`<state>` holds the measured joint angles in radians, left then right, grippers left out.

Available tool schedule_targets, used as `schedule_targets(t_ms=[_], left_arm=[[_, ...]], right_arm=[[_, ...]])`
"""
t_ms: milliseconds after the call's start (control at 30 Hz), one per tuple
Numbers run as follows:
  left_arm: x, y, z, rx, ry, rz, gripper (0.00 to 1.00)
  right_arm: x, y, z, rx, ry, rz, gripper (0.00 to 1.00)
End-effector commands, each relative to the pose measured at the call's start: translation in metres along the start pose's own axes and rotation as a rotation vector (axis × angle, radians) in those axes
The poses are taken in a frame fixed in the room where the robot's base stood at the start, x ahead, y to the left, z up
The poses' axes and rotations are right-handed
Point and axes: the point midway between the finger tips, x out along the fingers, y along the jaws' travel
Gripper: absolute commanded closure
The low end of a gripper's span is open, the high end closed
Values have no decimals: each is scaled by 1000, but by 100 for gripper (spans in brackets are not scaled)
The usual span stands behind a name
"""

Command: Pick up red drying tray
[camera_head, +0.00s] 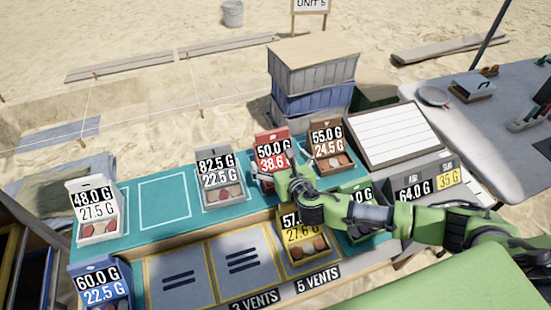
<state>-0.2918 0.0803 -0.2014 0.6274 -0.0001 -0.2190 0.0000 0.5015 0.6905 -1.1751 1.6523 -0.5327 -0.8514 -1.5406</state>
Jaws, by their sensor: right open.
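The red drying tray (270,136) stands on the teal table top, in the back row, with its labelled lid upright; the label reads 50.0 G and partly 38.6. My right gripper (266,181) is open, right at the front of the red tray, and covers its lower part. I cannot tell whether the fingers touch it or straddle its edge. My right arm reaches in from the right. My left gripper is out of view.
A brown tray (328,158) stands close on the right and a grey tray (220,194) on the left. A yellow tray (305,252) and a partly hidden green tray (358,197) stand nearer. White (99,228) and blue (101,292) trays are far left. Stacked crates (312,72) rise behind.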

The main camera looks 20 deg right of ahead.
Motion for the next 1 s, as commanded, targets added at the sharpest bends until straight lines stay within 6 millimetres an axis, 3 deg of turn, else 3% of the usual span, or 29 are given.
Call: schedule_targets(t_ms=[300, 600, 633, 800, 1000], left_arm=[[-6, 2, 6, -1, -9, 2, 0], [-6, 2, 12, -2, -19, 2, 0], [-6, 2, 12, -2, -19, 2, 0], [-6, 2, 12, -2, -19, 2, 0], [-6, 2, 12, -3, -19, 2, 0]], right_arm=[[37, -1, -2, 0, 0, -1, 0], [41, -1, -3, 0, 1, 0, 0], [41, -1, -3, 1, 1, 0, 3], [40, -1, -3, 1, 1, 0, 47], [41, -1, -1, 1, -2, 0, 47]])
